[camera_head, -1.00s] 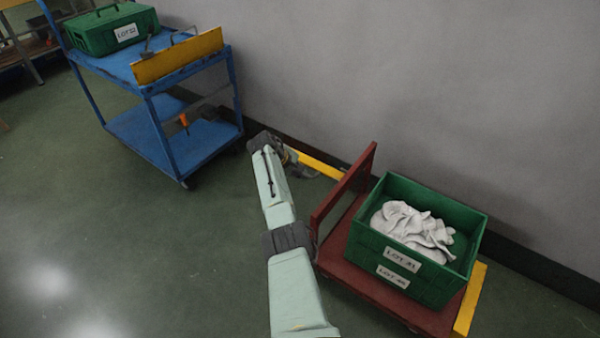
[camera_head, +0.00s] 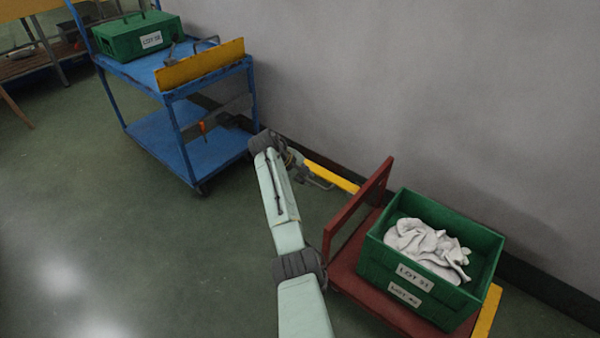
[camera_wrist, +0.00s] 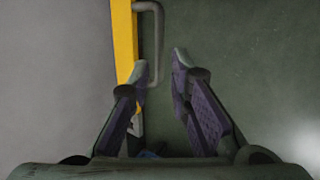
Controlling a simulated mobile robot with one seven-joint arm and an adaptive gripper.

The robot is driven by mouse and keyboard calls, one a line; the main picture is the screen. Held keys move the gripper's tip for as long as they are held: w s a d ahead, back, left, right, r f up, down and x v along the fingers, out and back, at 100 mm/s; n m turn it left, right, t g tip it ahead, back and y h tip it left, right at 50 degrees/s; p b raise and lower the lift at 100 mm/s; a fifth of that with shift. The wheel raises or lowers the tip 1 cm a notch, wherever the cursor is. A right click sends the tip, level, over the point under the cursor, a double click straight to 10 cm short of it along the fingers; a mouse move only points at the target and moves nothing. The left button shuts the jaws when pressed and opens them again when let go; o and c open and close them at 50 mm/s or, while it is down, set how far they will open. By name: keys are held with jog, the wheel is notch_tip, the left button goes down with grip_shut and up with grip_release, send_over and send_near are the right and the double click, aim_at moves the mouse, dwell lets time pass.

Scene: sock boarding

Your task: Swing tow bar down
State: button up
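The tow bar is a yellow bar (camera_head: 330,176) that runs from behind the red cart's upright frame toward my gripper (camera_head: 312,176) in the head view. In the wrist view the yellow bar (camera_wrist: 124,42) stands along the left, with a grey loop handle (camera_wrist: 158,35) on its right side. My gripper (camera_wrist: 161,66) is open, with a gap between its fingertips. The handle's long side shows between the fingertips, the left finger overlapping the bar's edge. I cannot tell how far the fingers are from the handle in depth, or whether they touch.
The red cart (camera_head: 345,262) carries a green crate (camera_head: 375,270) with white socks (camera_head: 425,247). A blue trolley (camera_head: 165,128) with a green box (camera_head: 130,40) and a yellow plate (camera_head: 200,66) stands at the left. The wall (camera_head: 430,90) is close behind; the floor (camera_head: 130,235) at left is clear.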

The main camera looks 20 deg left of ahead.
jog(key=shift+v, duration=2.2)
